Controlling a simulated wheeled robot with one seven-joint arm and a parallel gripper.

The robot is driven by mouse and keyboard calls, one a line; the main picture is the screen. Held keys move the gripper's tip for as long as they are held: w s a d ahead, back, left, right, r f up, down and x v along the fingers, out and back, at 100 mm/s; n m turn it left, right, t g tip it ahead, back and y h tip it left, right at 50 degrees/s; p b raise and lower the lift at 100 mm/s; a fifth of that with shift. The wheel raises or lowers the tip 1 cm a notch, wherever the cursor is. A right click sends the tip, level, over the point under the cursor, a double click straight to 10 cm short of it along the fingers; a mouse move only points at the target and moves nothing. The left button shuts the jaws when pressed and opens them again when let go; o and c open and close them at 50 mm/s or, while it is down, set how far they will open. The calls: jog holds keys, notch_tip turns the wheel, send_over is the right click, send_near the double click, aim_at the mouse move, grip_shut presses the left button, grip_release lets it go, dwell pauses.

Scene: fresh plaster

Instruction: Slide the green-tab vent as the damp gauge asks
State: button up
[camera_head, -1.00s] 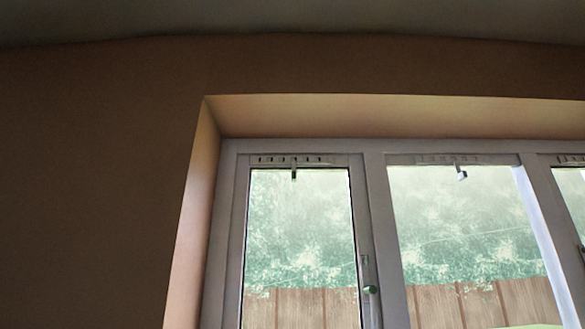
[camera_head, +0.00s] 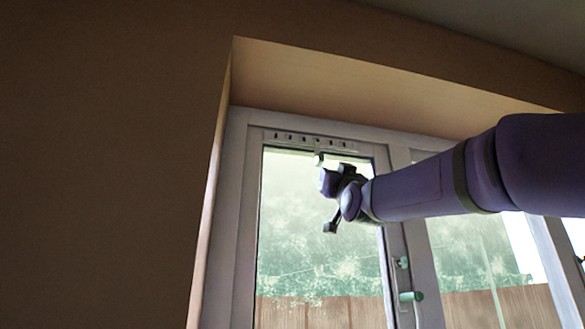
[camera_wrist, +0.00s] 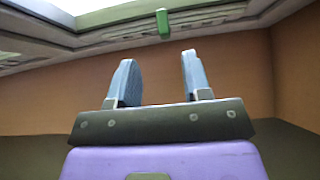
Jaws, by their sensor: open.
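The slotted vent strip (camera_head: 311,140) runs along the top of the left window frame, with several dark slots. In the wrist view the tab (camera_wrist: 162,22) is green and sits against the vent strip (camera_wrist: 207,20). My gripper (camera_wrist: 158,62) is open and empty, its two blue-grey fingers pointing toward the strip. The tab lies beyond the fingertips, roughly in line with the gap, and looks apart from them. In the head view my gripper is just right of and below the tab. I see no damp gauge.
The plastered reveal (camera_head: 221,130) is close on the left and above the window. A window handle with green (camera_head: 411,296) stands on the frame at lower right. My arm covers part of the middle pane and the frame between panes.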

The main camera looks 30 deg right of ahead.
aim_at(322, 161)
jog(key=shift+t+h, duration=0.3)
jog(key=x, duration=1.2)
jog(key=shift+s+a+r, duration=0.15)
jog(key=shift+a+r, duration=0.1)
jog(key=shift+r, duration=0.15)
jog(key=shift+c, duration=0.3)
grip_shut()
